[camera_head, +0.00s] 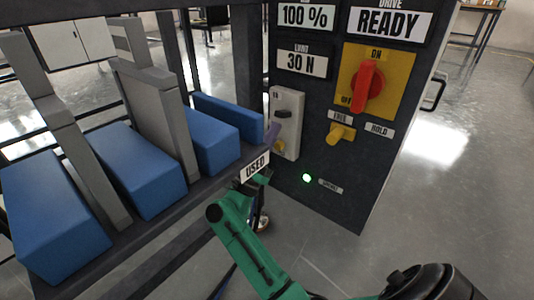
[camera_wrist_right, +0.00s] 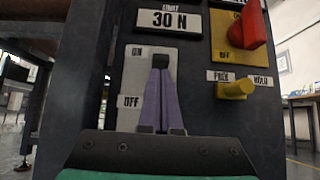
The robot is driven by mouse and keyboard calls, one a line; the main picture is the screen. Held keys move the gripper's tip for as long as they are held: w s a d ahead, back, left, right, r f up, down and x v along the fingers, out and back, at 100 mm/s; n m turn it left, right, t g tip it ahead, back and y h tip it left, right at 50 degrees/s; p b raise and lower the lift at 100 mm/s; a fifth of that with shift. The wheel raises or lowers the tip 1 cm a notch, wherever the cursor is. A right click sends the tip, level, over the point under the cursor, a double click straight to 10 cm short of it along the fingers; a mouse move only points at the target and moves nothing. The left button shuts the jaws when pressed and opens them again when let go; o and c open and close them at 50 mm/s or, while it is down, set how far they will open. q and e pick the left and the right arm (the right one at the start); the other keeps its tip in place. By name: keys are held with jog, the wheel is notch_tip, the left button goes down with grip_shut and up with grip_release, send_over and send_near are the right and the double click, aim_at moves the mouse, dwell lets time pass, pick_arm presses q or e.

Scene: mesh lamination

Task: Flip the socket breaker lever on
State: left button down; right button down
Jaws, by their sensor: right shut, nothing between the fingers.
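The socket breaker is a pale grey box (camera_head: 289,128) on the left part of the dark panel. In the right wrist view its plate (camera_wrist_right: 134,78) carries an ON label above an OFF label. Its dark lever (camera_head: 283,114) sits in the upper part, nearer ON; it also shows in the wrist view (camera_wrist_right: 160,60). My right gripper (camera_head: 273,130) is shut and empty, its purple fingers pointing at the breaker. In the wrist view the fingertips (camera_wrist_right: 160,72) are just below the lever; whether they touch it I cannot tell. My left gripper is out of view.
A green lamp (camera_head: 307,178) is lit low on the panel. A red rotary switch (camera_head: 367,87) and a yellow knob (camera_head: 341,133) are right of the breaker. A rack (camera_head: 122,225) with several blue blocks stands left, with a USED sign (camera_head: 255,166).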

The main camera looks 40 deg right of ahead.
jog(key=v, duration=1.3)
jog(key=shift+a+f, duration=0.2)
jog(key=shift+a, duration=0.05)
jog(key=shift+s, duration=0.15)
